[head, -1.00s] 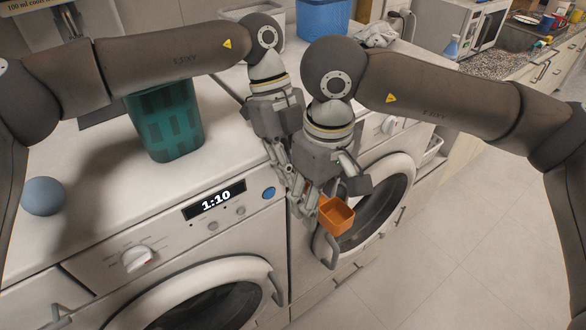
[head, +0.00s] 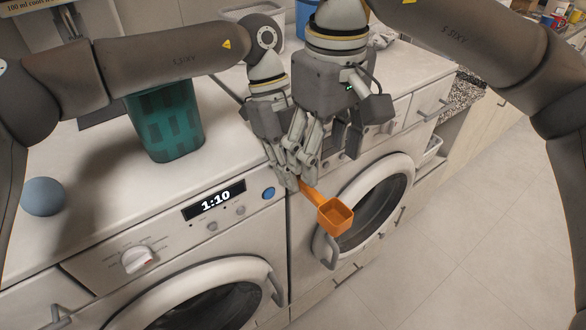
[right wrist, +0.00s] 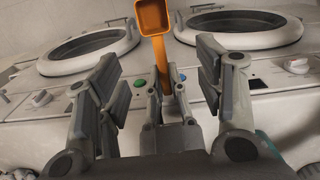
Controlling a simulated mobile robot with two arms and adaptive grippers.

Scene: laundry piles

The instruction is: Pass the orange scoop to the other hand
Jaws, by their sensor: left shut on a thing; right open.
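The orange scoop (head: 334,215) hangs in the air in front of the washing machines, its cup toward the lower right. My left gripper (head: 290,180) is shut on the end of its handle. In the right wrist view the orange scoop (right wrist: 153,18) stands upright at the top centre, its handle running down between the left gripper's fingers (right wrist: 167,100). My right gripper (head: 312,160) is open and empty, just above and beside the left one. In the right wrist view its fingers spread on both sides of the left gripper and handle, apart from the scoop.
Two white washing machines (head: 85,232) stand below, with a front handle (head: 325,250) near the scoop. A green basket (head: 165,122) and a blue-grey ball (head: 43,196) rest on top at left. The floor (head: 480,220) at right is clear.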

